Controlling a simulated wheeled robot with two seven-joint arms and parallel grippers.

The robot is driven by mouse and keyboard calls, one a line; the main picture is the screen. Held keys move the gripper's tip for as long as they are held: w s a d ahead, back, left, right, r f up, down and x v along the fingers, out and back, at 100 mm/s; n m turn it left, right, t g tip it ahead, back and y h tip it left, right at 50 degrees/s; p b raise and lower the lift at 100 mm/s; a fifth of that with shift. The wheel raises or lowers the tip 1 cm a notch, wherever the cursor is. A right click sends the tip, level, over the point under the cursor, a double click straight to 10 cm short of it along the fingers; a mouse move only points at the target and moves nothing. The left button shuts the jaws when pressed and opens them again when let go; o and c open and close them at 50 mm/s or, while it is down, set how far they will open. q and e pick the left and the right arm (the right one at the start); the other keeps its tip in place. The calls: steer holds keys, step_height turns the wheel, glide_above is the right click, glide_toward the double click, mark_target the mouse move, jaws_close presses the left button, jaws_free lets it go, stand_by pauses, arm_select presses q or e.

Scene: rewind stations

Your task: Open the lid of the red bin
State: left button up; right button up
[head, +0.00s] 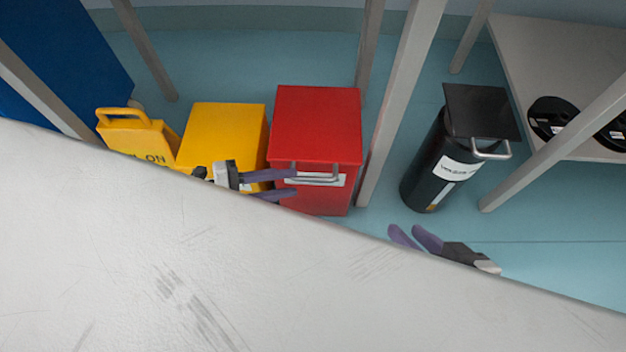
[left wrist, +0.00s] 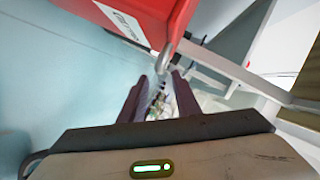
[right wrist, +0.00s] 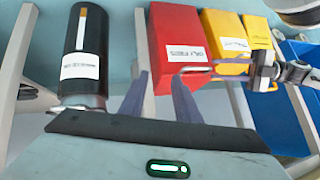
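The red bin (head: 317,120) stands on the floor with its lid down, between a yellow bin and a table leg. Its grey bar handle (head: 315,180) is at the front edge of the lid, above a white label. My left gripper (head: 296,184) is open, its purple fingertips close to the handle's left end. In the left wrist view the handle (left wrist: 166,58) shows just ahead of the open fingertips; I cannot tell if they touch. My right gripper (head: 403,231) is open and empty, right of the red bin. The red bin also shows in the right wrist view (right wrist: 172,30).
A yellow bin (head: 225,130) and a yellow caddy with a hoop handle (head: 140,138) stand left of the red bin. A black cylindrical bin (head: 428,170) stands at right. A white tabletop (head: 180,260) fills the foreground. Grey legs (head: 400,90) flank the bins.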

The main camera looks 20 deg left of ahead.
mark_target(306, 181)
arm_select(q)
steer(key=b+x, duration=0.1)
steer(key=x, duration=0.5)
steer(key=shift+f, duration=0.1)
steer(key=shift+w+d+f+b, duration=0.1)
steer(key=shift+w+d+b, duration=0.25)
steer(key=shift+d, duration=0.15)
arm_select(e)
steer(key=shift+w+a+r+t+y, duration=0.2)
steer(key=shift+a+r+t+y, duration=0.2)
steer(key=shift+a+r, duration=0.3)
steer(key=shift+d+r, duration=0.1)
arm_select(q)
jaws_close()
